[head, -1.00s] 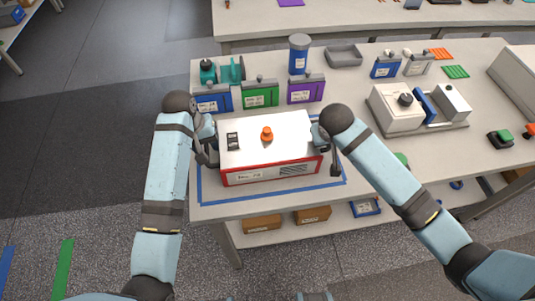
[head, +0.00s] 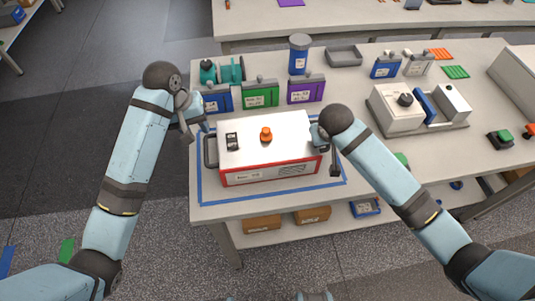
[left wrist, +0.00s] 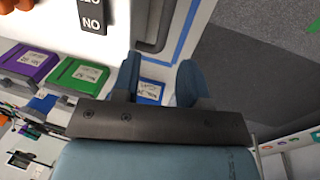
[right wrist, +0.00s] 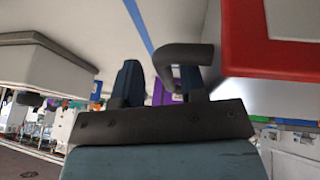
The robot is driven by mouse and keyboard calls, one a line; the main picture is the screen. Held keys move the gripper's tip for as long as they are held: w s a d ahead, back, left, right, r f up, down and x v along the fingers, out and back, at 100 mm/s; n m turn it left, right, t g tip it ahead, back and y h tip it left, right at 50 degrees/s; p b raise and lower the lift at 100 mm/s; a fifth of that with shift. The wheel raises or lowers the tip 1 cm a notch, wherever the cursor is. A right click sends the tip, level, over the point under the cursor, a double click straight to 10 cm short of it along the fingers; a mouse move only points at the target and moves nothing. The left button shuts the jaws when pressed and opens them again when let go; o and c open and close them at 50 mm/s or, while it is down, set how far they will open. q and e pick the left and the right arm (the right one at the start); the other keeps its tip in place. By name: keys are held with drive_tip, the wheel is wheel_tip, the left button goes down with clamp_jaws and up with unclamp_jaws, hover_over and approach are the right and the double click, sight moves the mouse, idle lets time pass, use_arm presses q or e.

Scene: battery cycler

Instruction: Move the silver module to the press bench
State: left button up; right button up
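A small silver-grey module (head: 418,64) stands upright at the back right of the bench, beside a blue module (head: 385,67). Both of my grippers are away from it. A large white box (head: 282,133) with red trim and side handles sits at the front, inside blue tape. My left gripper (head: 197,120) is open and empty, above the box's left handle (head: 210,151); its fingers are apart in the left wrist view (left wrist: 160,85). My right gripper (head: 325,150) is at the box's right handle (right wrist: 188,52); its fingers are apart, with part of the handle between them.
Blue, green (head: 260,95) and purple (head: 305,91) modules stand behind the box, near a blue cylinder (head: 299,55). A grey tray (head: 344,55) lies behind. A white machine (head: 397,110) stands on the right. Another bench (head: 330,20) runs along the back, across a floor gap.

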drive_tip(key=v, duration=1.2)
idle(0.3)
